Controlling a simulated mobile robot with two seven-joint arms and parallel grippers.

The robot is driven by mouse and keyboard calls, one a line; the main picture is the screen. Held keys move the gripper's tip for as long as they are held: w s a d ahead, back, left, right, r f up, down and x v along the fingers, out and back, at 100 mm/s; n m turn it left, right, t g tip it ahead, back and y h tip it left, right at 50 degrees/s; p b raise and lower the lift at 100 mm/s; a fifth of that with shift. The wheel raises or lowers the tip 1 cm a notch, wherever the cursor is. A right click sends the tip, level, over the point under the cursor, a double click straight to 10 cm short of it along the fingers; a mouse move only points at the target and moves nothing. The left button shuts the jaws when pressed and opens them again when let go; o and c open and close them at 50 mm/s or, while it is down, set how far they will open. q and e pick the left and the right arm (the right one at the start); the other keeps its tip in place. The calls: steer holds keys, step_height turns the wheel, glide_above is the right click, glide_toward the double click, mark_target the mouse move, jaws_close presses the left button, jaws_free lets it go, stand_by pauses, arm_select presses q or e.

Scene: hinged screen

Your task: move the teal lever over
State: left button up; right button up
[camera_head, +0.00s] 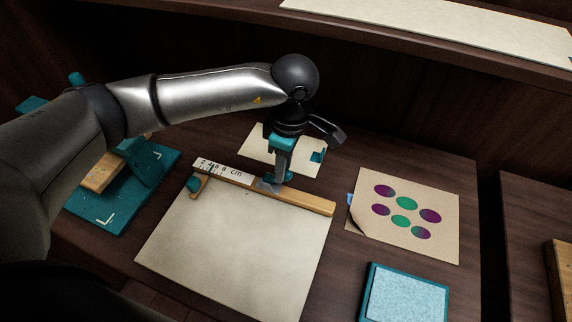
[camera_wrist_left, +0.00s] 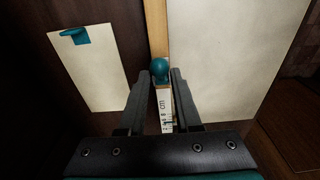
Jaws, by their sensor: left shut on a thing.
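The teal lever shows as a round teal knob (camera_wrist_left: 160,68) between the fingertips of my left gripper (camera_wrist_left: 160,78) in the left wrist view. In the head view my left gripper (camera_head: 273,182) points down at the wooden bar (camera_head: 312,203), and a bit of teal shows at its fingertips. The gripper is shut on the knob, and its fingers hide part of it in the head view. A white scale marked in cm (camera_head: 222,169) lies along the bar's left part. My right gripper is in neither view.
A large cream sheet (camera_head: 235,245) lies in front of the bar. A small pale card (camera_head: 262,147) lies behind it. A teal stand (camera_head: 125,200) is at left; a sheet with coloured dots (camera_head: 430,190) and a teal-framed pad (camera_head: 405,298) are at right. Another teal knob (camera_head: 193,184) sits at the bar's left end.

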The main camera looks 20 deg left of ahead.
arm_select(q)
steer(key=shift+a+r, duration=0.45)
steer(key=shift+a, duration=0.15)
jaws_close()
steer(key=shift+a+r, duration=0.4)
steer(key=shift+a, duration=0.3)
steer(key=o, duration=0.5)
jaws_free()
step_height(320, 180, up, 15)
steer(key=d, duration=0.1)
steer(key=shift+d+r, duration=0.2)
